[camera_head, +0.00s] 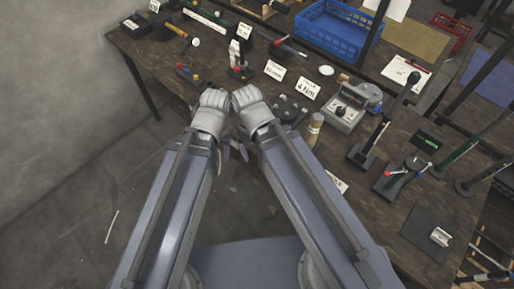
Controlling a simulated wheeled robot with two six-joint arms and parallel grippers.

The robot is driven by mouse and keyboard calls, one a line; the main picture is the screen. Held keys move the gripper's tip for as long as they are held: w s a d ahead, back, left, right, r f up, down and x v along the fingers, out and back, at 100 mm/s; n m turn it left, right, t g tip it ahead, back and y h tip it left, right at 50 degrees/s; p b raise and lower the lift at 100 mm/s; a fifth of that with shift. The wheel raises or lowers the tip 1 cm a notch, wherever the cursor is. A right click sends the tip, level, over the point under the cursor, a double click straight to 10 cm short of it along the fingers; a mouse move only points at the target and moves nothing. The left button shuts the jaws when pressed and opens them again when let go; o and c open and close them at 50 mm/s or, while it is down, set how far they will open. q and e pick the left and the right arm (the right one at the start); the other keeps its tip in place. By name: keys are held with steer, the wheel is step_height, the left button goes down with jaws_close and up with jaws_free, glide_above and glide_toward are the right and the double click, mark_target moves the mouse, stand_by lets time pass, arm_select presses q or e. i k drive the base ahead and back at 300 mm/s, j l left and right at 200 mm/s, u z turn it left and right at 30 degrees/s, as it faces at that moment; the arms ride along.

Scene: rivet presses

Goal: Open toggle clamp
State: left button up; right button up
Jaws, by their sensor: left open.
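I cannot tell for certain which item is the toggle clamp. A small dark fixture with a red-tipped lever (186,72) lies on the bench just beyond my left wrist. A similar dark fixture with red and white parts (241,70) stands beyond my right wrist. My left gripper (226,146) is open at the near edge of the bench, mostly hidden under its own wrist. It appears apart from both fixtures. My right arm ends close beside it, almost touching wrist to wrist. The right gripper's fingers are hidden behind the wrist.
The brown bench (285,75) is crowded. A blue crate (333,32) stands at the back. A grey press-like device (345,112), a tan bottle (314,128) and several upright levers stand to the right. A grey wall is on the left. Open floor lies in front.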

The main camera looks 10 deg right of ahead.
mark_target(279, 41)
steer(key=i+j, duration=0.75)
steer(key=i+l+z, duration=0.05)
steer(key=i, duration=0.05)
